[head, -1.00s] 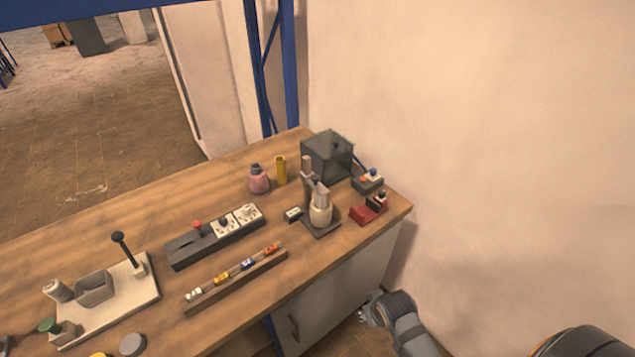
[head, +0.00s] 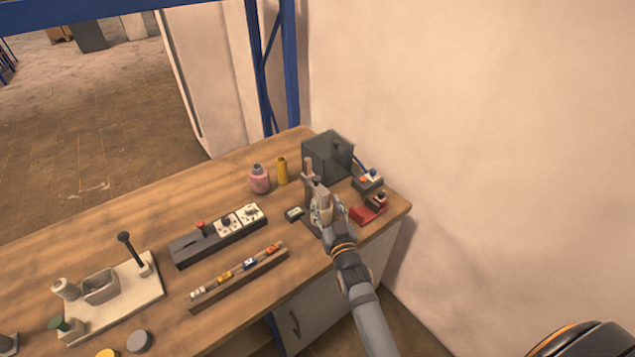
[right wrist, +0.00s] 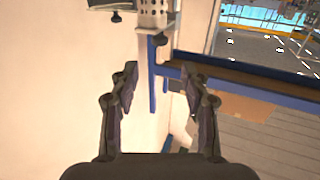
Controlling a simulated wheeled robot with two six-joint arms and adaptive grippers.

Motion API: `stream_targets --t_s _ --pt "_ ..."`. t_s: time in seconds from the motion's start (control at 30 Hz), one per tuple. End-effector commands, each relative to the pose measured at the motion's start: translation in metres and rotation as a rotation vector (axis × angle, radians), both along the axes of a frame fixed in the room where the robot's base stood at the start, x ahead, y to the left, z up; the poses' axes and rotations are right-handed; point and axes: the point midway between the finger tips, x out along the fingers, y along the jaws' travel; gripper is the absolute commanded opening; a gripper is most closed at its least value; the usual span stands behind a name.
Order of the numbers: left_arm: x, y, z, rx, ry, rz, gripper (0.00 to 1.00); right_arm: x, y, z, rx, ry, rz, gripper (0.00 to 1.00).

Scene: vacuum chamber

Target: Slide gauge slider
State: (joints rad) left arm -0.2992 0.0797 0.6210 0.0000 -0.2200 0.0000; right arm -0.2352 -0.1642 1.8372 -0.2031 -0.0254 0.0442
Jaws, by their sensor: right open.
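An upright stand with a brown post (head: 307,170) and a pale vessel-like part stands near the right end of the wooden bench; I cannot tell for sure which part is the gauge slider. My right gripper (head: 330,205) is in front of this stand and hides much of it. It also shows in the right wrist view (right wrist: 160,78), with its fingers apart and nothing between them. I cannot tell whether the gripper touches the stand. My left gripper is out of view.
A dark grey box (head: 327,156) stands behind the stand, and a red block (head: 368,214) lies to its right.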

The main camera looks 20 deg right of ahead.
Motion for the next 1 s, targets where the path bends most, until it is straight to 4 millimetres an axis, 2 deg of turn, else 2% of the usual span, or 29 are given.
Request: stream_targets --t_s 0.17,0.3,0.5,0.63,0.87,0.9,1.0 --pt "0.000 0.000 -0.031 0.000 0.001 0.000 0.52 0.029 -0.001 -0.007 -0.002 -0.005 0.000 0.47" --pt "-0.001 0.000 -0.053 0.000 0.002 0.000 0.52 0.060 -0.003 -0.008 -0.002 -0.003 0.001 0.47" --pt "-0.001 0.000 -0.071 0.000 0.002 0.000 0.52 0.092 -0.004 -0.005 -0.001 0.000 0.001 0.47" --pt "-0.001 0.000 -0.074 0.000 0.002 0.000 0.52 0.100 -0.005 -0.002 -0.002 0.002 0.000 0.47" --pt "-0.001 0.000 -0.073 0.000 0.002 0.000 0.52 0.101 -0.005 0.000 -0.001 0.003 0.000 0.47" --pt "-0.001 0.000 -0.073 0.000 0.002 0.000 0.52 0.101 -0.005 0.000 -0.001 0.003 0.000 0.45" --pt "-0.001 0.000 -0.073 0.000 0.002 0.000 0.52 0.101 -0.005 -0.001 -0.001 0.003 0.000 0.32"
